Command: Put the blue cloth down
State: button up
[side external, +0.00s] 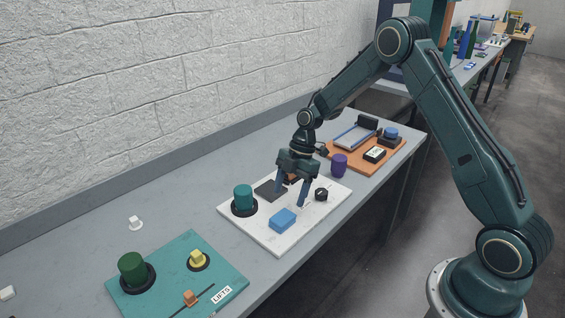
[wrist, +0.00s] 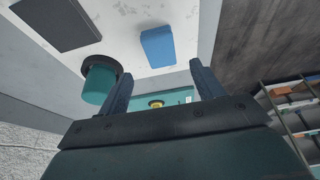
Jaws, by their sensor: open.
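The blue cloth (side external: 283,220) looks like a flat, folded block. It lies on the white board (side external: 262,237) near its front edge. In the wrist view the blue cloth (wrist: 157,46) lies on the white board beyond my fingers and apart from them. My gripper (side external: 290,197) is open and empty, pointing down over the board, behind and to the right of the cloth. In the wrist view its two fingers (wrist: 160,88) stand wide apart with nothing between them.
On the white board are a teal cylinder (side external: 243,197) in a black ring, a dark flat pad (side external: 265,190) and a small black knob (side external: 321,194). A purple cup (side external: 339,165) stands behind. The wall borders the bench.

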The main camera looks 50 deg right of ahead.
jog(key=shift+v, duration=2.35)
jog(key=s+a+r+m+t+h, duration=0.1)
jog(key=s+a+r+m, duration=0.1)
jog(key=s+r+m, duration=0.5)
jog(key=s+a+r+m+t+h, duration=0.15)
jog(key=s+r, duration=0.35)
jog(key=r, duration=0.6)
jog(key=s+a+r+m+t+h, duration=0.1)
jog(key=s+r+m+t, duration=0.2)
jog(key=s+m, duration=0.6)
jog(key=s, duration=0.9)
jog(key=shift+a+r+h, duration=0.2)
jog(key=shift+r+h, duration=0.1)
jog(key=shift+h, duration=0.05)
